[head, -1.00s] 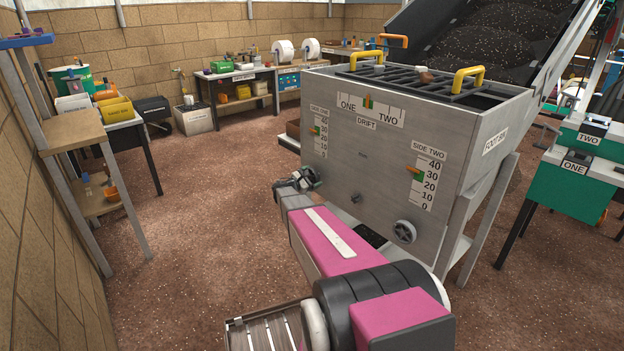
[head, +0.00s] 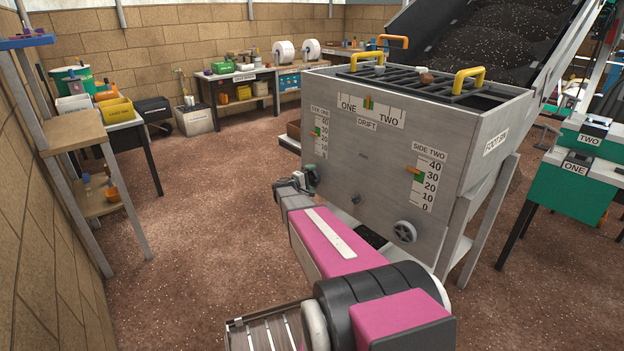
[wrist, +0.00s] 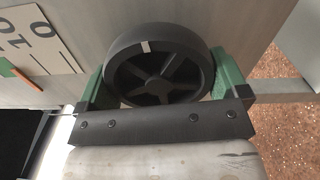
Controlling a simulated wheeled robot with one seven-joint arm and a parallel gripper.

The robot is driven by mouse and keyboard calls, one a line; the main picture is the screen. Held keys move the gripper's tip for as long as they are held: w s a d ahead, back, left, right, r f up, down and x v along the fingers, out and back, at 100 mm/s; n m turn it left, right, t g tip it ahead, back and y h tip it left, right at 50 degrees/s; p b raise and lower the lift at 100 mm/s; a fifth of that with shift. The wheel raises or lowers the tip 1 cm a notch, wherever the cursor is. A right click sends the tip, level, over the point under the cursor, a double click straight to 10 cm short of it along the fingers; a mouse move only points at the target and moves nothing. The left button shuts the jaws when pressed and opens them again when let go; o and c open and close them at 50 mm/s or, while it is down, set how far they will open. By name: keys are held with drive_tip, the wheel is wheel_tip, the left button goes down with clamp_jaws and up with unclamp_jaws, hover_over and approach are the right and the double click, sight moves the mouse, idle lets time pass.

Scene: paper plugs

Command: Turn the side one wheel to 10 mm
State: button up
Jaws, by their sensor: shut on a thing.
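The side one wheel, a dark spoked handwheel (wrist: 158,72) with a white mark on its rim, fills the upper middle of the wrist view. My gripper (wrist: 164,84) is shut on it, with one green finger on each side of the rim. In the head view my gripper (head: 302,181) is at the left of the hopper's front face and hides most of the wheel. The side one scale (head: 321,131) is above it, its green and orange pointer between the upper and lower numbers. In the wrist view part of the scale (wrist: 42,42) shows, with the orange pointer (wrist: 20,76) near the left edge.
The grey hopper (head: 380,168) carries the side two scale (head: 428,178), a second handwheel (head: 404,232) lower right and a drift scale (head: 369,109). The floor (head: 205,215) left of the hopper is clear. A shelf (head: 75,135) stands far left.

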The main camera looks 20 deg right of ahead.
drive_tip(key=m, duration=0.6)
drive_tip(key=shift+s+r+m, duration=0.1)
drive_tip(key=shift+m, duration=0.2)
drive_tip(key=m, duration=0.6)
drive_tip(key=shift+s+m, duration=0.1)
drive_tip(key=shift+m, duration=0.2)
drive_tip(key=o, duration=0.6)
drive_tip(key=shift+r, duration=0.1)
drive_tip(key=shift+a, duration=0.1)
drive_tip(key=v, duration=1)
drive_tip(key=shift+s+a, duration=0.15)
drive_tip(key=shift+a, duration=0.1)
